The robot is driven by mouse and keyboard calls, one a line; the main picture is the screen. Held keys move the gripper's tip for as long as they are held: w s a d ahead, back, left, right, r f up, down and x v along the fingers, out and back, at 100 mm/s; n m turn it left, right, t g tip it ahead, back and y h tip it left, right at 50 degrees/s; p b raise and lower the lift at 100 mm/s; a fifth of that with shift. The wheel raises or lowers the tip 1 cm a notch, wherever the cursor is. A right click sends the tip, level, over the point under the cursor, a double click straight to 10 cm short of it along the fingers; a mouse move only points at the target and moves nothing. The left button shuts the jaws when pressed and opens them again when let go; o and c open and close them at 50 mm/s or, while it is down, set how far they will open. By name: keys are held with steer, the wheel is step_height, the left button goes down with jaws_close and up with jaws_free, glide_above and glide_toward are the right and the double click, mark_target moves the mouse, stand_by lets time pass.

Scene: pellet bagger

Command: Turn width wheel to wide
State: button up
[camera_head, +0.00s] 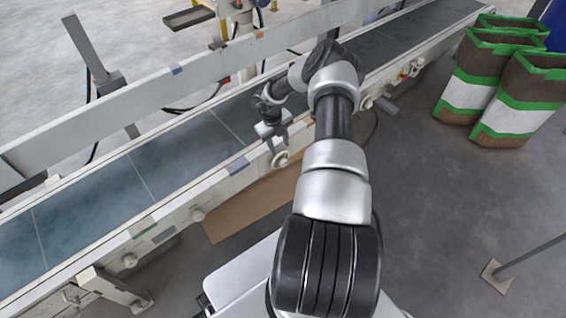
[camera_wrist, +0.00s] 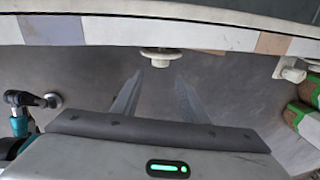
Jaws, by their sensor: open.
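A small pale round wheel (camera_head: 281,160) sits on the near side rail of the conveyor, just below my gripper in the head view. It looks like the width wheel, though no label can be read. In the wrist view the wheel (camera_wrist: 160,57) sticks out under the rail, a little beyond the fingertips and roughly centred between them. My gripper (camera_wrist: 157,82) is open, with its two grey fingers apart and nothing between them. In the head view my gripper (camera_head: 276,143) hangs at the rail, and its fingers are partly hard to make out. I cannot tell the wheel's setting.
The conveyor belt (camera_head: 180,160) runs diagonally behind the near rail (camera_head: 170,212), which carries coloured patches and other knobs (camera_head: 197,214). A brown board (camera_head: 250,208) lies on the floor below. Striped bags (camera_head: 515,100) stand at the right. A post on a base plate (camera_head: 496,276) stands lower right.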

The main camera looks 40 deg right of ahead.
mark_target(283, 161)
steer(key=f+b, duration=0.1)
steer(key=f, duration=0.2)
steer(key=d+f+b, duration=0.1)
steer(key=f, duration=0.3)
steer(key=d+f+b, duration=0.1)
steer(key=f, duration=0.3)
steer(key=shift+f, duration=0.25)
steer(key=shift+c, duration=0.4)
steer(key=c, duration=0.7)
